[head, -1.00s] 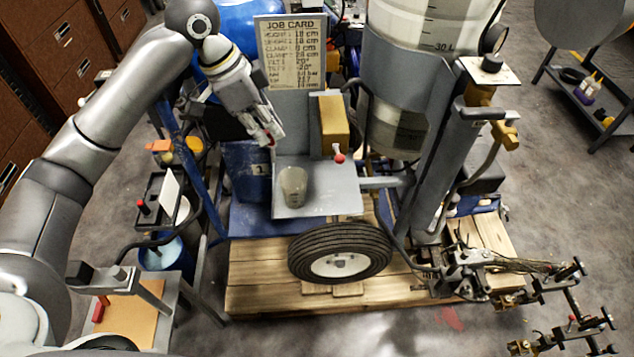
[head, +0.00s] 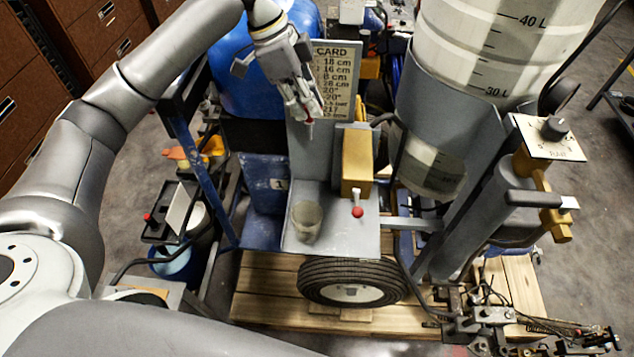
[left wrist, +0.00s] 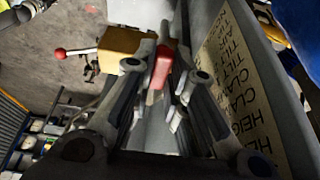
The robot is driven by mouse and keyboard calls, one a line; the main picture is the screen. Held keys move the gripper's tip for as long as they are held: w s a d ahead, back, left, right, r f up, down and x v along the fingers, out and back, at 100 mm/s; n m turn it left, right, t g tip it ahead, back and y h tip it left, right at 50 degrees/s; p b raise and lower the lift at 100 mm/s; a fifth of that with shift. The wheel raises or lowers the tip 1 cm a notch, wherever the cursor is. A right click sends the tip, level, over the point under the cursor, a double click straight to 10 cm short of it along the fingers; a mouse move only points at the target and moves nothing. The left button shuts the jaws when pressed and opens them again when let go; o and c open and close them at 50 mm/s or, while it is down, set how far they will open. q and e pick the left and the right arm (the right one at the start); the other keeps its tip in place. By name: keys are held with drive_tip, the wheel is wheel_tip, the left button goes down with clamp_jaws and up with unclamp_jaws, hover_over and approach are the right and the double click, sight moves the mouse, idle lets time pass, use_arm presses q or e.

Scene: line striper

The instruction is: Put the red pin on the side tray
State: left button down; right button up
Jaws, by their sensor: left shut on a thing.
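My left gripper (head: 306,108) is shut on the red pin (left wrist: 160,68), which shows between the fingers in the left wrist view. In the head view only a small red bit of the pin (head: 309,122) shows below the fingertips. The gripper holds it in the air in front of the job card (head: 336,80), above a grey shelf (head: 345,238). A clear cup (head: 307,219) stands on that shelf. I cannot tell for sure which surface is the side tray. My right gripper is not in view.
A yellow box (head: 357,160) with a red-ball lever (head: 357,211) stands right of the cup. A grey column and a large marked tank (head: 470,60) rise at the right. A tyre (head: 352,283) sits below the shelf. A dark stand (head: 165,225) is at the left.

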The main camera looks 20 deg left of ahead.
use_arm(q)
wheel_tip(320, 180, down, 23)
drive_tip(key=p, duration=0.5)
drive_tip(key=shift+f, duration=0.15)
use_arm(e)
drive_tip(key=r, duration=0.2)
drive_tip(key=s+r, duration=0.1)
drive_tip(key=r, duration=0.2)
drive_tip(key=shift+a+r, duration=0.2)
use_arm(q)
drive_tip(key=shift+f, duration=0.1)
drive_tip(key=c, duration=1.5)
unclamp_jaws()
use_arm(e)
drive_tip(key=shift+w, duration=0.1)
use_arm(q)
drive_tip(key=shift+o, duration=0.2)
